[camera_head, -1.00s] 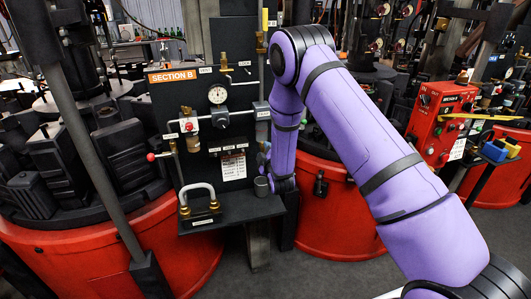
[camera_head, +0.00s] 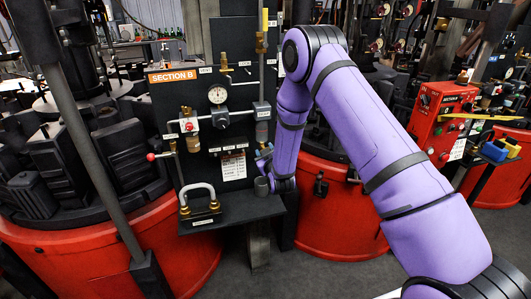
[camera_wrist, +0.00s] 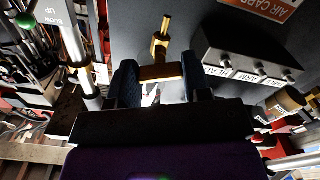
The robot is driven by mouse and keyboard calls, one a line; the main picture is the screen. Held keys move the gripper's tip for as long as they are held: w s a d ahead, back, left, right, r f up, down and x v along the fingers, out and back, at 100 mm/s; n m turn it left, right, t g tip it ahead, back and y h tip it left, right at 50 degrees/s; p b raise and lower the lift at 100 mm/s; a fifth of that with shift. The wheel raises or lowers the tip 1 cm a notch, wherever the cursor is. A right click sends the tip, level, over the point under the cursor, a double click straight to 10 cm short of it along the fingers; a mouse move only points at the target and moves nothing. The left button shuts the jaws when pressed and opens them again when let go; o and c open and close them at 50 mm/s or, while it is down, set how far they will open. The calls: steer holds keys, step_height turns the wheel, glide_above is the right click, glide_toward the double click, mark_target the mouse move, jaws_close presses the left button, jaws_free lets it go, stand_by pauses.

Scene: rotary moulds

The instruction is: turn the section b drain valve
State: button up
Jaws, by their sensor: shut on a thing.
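In the wrist view a brass valve with a flat bar handle (camera_wrist: 160,72) stands out from the dark panel, its brass stem (camera_wrist: 160,42) pointing up in the picture. My gripper (camera_wrist: 158,78) is shut on the handle, with one dark ribbed finger on each side of it. No label on this valve is readable. In the head view my gripper (camera_head: 264,160) is at the lower right edge of the Section B panel (camera_head: 198,110), above a small shelf. My purple arm hides most of the valve there.
In the wrist view a labelled knob box (camera_wrist: 245,55) is close right.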

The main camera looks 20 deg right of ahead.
steer(key=m, duration=0.5)
steer(key=shift+f, duration=0.1)
steer(key=shift+m, duration=0.3)
stand_by(0.4)
steer(key=o, duration=0.9)
steer(key=shift+s, duration=0.1)
steer(key=s, duration=1)
steer(key=shift+s, duration=0.35)
